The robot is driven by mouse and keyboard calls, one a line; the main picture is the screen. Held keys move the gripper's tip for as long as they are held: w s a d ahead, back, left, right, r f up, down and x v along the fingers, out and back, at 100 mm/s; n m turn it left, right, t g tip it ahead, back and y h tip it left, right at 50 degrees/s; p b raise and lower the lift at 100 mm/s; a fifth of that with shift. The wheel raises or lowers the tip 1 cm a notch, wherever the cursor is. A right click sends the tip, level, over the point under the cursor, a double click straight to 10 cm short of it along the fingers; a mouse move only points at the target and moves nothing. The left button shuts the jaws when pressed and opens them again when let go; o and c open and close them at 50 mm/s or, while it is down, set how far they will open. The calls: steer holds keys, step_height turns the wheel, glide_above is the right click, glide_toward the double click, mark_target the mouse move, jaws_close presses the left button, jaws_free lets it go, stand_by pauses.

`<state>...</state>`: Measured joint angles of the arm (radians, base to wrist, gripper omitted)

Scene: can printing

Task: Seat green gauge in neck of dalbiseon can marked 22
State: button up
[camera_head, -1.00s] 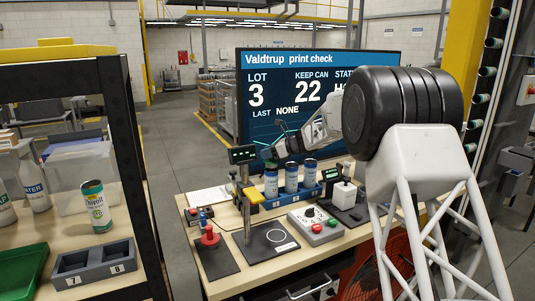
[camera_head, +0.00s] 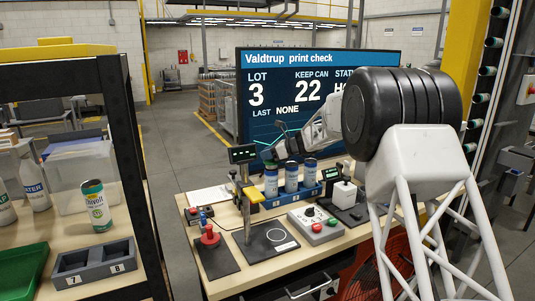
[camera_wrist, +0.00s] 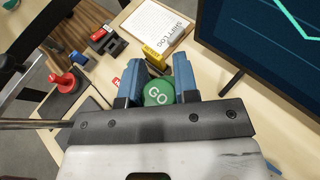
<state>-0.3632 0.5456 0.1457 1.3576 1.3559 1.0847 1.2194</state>
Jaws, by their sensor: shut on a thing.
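My gripper shows in the wrist view (camera_wrist: 157,88) with its blue fingers shut on the green gauge (camera_wrist: 158,93), whose round top reads GO. The gauge's lower end is hidden below the fingers. In the head view, my gripper (camera_head: 280,154) is just above and behind the left end of a row of cans. Three blue-and-white cans stand upright in a blue rack (camera_head: 313,192): left (camera_head: 271,183), middle (camera_head: 291,178) and right (camera_head: 309,174). Their numbers are too small to read, so I cannot tell which is 22. The gauge cannot be made out in the head view.
A screen (camera_head: 330,75) shows "KEEP CAN 22". A stand with a small display (camera_head: 243,154), a red-knobbed fixture (camera_head: 210,238) and a control box (camera_head: 315,225) stand on the bench. A shift log clipboard (camera_wrist: 155,28) lies on it. Another can (camera_head: 96,205) is on the left shelf.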

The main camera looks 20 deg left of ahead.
steer(key=shift+f, duration=1.3)
steer(key=o, duration=1.1)
steer(key=shift+d, duration=0.15)
steer(key=shift+v, duration=3.75)
steer(key=shift+s+d+r, duration=0.1)
